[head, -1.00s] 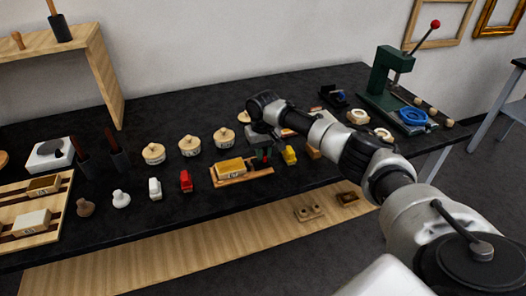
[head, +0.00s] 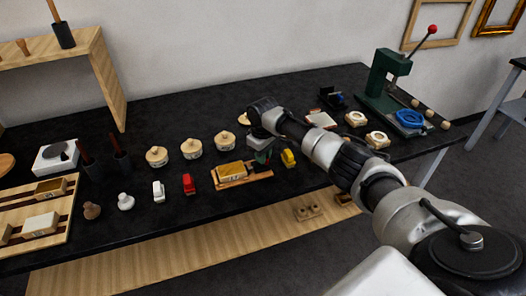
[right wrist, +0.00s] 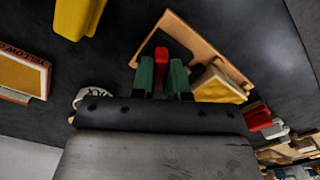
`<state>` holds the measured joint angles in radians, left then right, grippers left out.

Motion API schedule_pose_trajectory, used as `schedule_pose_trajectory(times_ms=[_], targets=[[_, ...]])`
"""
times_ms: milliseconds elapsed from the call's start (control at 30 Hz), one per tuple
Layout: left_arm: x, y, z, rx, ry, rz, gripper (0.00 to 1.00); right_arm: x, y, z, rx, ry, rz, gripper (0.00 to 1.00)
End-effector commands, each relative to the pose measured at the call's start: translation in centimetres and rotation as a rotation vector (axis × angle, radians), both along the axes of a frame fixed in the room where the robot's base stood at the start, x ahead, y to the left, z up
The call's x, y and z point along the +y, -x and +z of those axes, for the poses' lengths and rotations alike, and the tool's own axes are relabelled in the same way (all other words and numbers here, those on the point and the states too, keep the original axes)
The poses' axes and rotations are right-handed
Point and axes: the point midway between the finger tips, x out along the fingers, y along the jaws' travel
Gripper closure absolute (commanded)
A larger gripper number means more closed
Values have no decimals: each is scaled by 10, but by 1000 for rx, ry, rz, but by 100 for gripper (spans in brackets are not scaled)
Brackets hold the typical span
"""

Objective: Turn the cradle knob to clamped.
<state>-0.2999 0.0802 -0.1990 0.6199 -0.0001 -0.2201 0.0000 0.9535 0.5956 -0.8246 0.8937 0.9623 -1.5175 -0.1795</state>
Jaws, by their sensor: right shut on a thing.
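The wooden cradle (head: 262,178) stands on the black table with a gilt-yellow block (head: 231,169) in it. In the right wrist view the cradle (right wrist: 205,50) is a tan frame, and the gilt block (right wrist: 218,88) lies beside the fingers. My right gripper (head: 260,158) is at the cradle's right end. In the right wrist view its green fingers (right wrist: 161,76) are shut on a small red knob (right wrist: 161,56), one on either side. The knob's setting cannot be read. My left gripper is not in view.
A yellow object (head: 288,158) stands just right of the gripper, and a red one (head: 189,184) left of the cradle. Several lidded round pots (head: 191,149) stand behind. A green press (head: 390,85) is at the back right. The table's front edge is close to the cradle.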

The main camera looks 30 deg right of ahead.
Motion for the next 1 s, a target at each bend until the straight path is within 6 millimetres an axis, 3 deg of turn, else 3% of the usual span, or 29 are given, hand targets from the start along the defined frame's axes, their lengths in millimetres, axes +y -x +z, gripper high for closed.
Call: schedule_pose_trajectory(times_ms=[400,1000], targets=[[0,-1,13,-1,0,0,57,0,-1,2,-2,-1,395,100],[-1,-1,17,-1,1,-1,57,0,-1,1,-4,-1,894,100]])
